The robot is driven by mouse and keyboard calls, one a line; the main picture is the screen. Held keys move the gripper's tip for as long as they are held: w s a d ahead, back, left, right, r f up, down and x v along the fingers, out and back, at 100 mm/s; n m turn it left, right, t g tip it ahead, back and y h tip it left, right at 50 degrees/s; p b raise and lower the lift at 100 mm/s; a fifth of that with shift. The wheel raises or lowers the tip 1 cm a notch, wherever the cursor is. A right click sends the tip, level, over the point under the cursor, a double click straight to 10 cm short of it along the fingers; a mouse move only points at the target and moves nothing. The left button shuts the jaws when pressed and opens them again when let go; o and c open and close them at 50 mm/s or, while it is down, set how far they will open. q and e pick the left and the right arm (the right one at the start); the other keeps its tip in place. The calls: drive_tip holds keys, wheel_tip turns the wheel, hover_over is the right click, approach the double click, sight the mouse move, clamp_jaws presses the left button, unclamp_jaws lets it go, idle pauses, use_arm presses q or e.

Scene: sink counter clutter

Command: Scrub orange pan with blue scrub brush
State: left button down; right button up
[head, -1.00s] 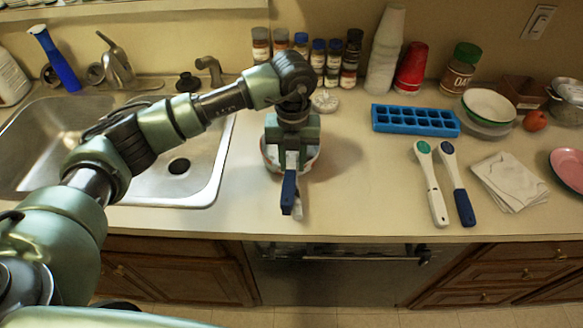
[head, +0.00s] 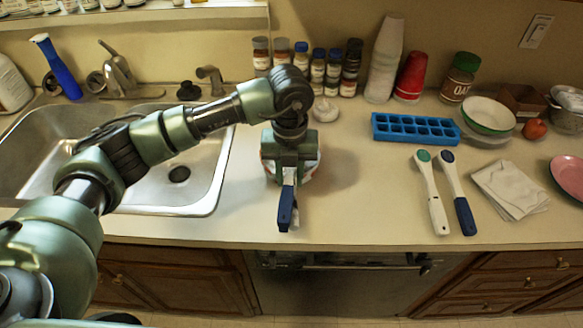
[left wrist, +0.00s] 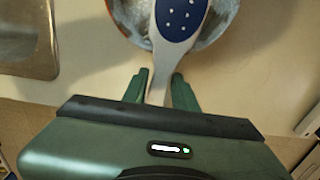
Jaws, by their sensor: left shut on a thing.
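My left gripper (head: 289,170) is shut on the blue scrub brush. The brush's dark blue handle end (head: 286,208) sticks out toward the counter's front edge. In the left wrist view my gripper (left wrist: 160,88) closes on the light grey neck of the brush. The blue brush head (left wrist: 180,18) with white dots lies over the orange pan (left wrist: 222,28), whose inside looks whitish. In the head view the pan (head: 312,168) is mostly hidden under my gripper. Whether the bristles touch the pan is hidden. My right gripper is not in view.
The sink (head: 150,190) is to the left. A green-headed brush (head: 431,193) and another blue-headed brush (head: 458,193) lie right of the pan, near a folded cloth (head: 509,189). A blue ice tray (head: 415,130) and spice jars (head: 318,70) stand behind.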

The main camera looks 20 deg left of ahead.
use_arm(q)
drive_tip(key=shift+w+a+b, duration=0.15)
drive_tip(key=shift+w+b, duration=0.25)
drive_tip(key=shift+w, duration=0.1)
drive_tip(key=shift+w+a+r+b, duration=0.1)
drive_tip(key=shift+w+a+b, duration=0.2)
drive_tip(key=shift+w, duration=0.5)
drive_tip(key=shift+w+a+b, duration=0.2)
drive_tip(key=shift+w+b, duration=0.15)
drive_tip(key=shift+w, duration=0.45)
drive_tip(key=shift+s+d+r+p, duration=0.15)
drive_tip(key=shift+s+d, duration=0.2)
drive_tip(key=shift+s, duration=0.3)
drive_tip(key=shift+s+d+f+p, duration=0.1)
drive_tip(key=shift+s+d, duration=0.3)
drive_tip(key=shift+s, duration=0.3)
drive_tip(key=shift+s+d+r+p, duration=0.15)
drive_tip(key=shift+s+d, duration=0.2)
drive_tip(key=shift+s, duration=0.3)
drive_tip(key=shift+r+p, duration=1.7)
drive_tip(key=shift+r, duration=1.2)
drive_tip(key=shift+r, duration=0.1)
drive_tip(key=shift+r+p, duration=0.85)
drive_tip(key=shift+r, duration=0.6)
